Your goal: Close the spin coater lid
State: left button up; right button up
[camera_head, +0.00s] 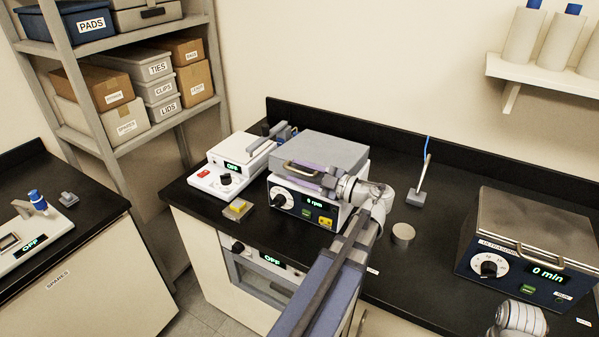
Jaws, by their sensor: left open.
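The spin coater (290,202) stands on the black bench in the middle, with a dark front panel reading "0 rpm" and a knob. Its grey lid (325,148) lies down over the body, flat or nearly so. A handle (297,168) is on the lid's front edge. My left gripper (327,180) is open at the front right of the lid, close to the handle. My arm hides part of the coater's right side, and I cannot tell whether the fingers touch the lid. My right gripper is out of view.
A white device (233,165) reading "OFF" stands left of the coater, with a small yellow-topped block (237,209) in front. Right are a grey cylinder (402,234), a small stand (417,196) and an ultrasonic bath (530,245). Bench between them is clear.

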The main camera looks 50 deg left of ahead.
pick_arm(q)
jog(key=v, duration=0.7)
jog(key=shift+d, duration=0.3)
jog(key=shift+c, duration=0.2)
jog(key=shift+r, duration=0.25)
jog(key=shift+c, duration=0.8)
jog(key=r+m+h+p, duration=0.1)
jog(key=r+p, duration=0.1)
jog(key=p, duration=0.2)
jog(key=r+m+t+h+p, duration=0.1)
jog(key=r+p, duration=0.1)
jog(key=p, duration=0.3)
jog(key=a+r+m+h+p, duration=0.1)
jog(key=r+m+p, duration=0.1)
jog(key=p, duration=0.3)
jog(key=shift+s+r, duration=0.35)
jog(key=shift+r, duration=0.05)
grip_shut()
notch_tip(320, 180, up, 7)
jog(key=d+m+t+h+p, duration=0.2)
jog(key=m+h+p, duration=0.3)
jog(key=p, duration=1.1)
jog(key=shift+r, duration=0.25)
jog(key=shift+w+f, duration=0.1)
